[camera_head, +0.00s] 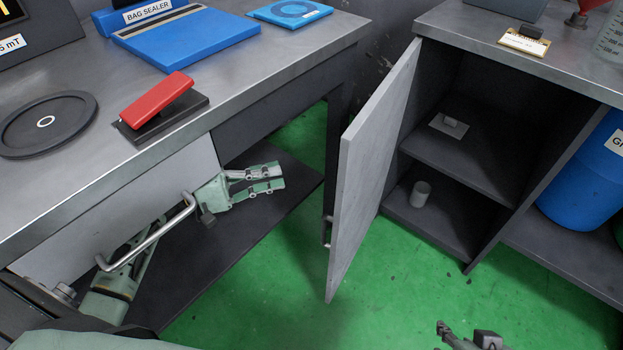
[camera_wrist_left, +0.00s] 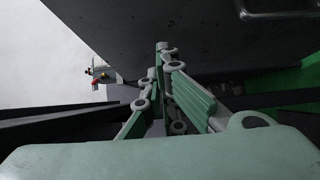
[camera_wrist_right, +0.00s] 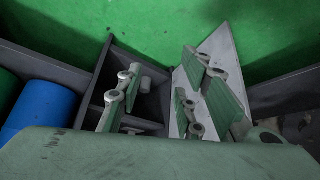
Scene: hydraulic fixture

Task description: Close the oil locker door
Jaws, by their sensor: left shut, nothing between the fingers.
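The oil locker (camera_head: 480,115) stands under the right bench; its dark interior with a shelf faces me. Its grey door (camera_head: 372,165) is swung wide open toward me, with a handle (camera_head: 327,232) low on its outer left side. My left gripper (camera_head: 284,178) is shut and empty, left of the door and apart from it, beside the left bench's front. Its closed fingers show in the left wrist view (camera_wrist_left: 163,48). My right gripper (camera_head: 462,330) is at the bottom edge, mostly cut off. In the right wrist view its fingers (camera_wrist_right: 160,88) are apart, with the locker and door (camera_wrist_right: 218,48) beyond.
A drawer front with a bar handle (camera_head: 150,232) is close to my left arm. The left bench (camera_head: 270,65) carries a red-topped device (camera_head: 157,95). A small grey cup (camera_head: 421,193) stands inside the locker. A blue drum (camera_head: 588,175) is at right. Green floor before the locker is clear.

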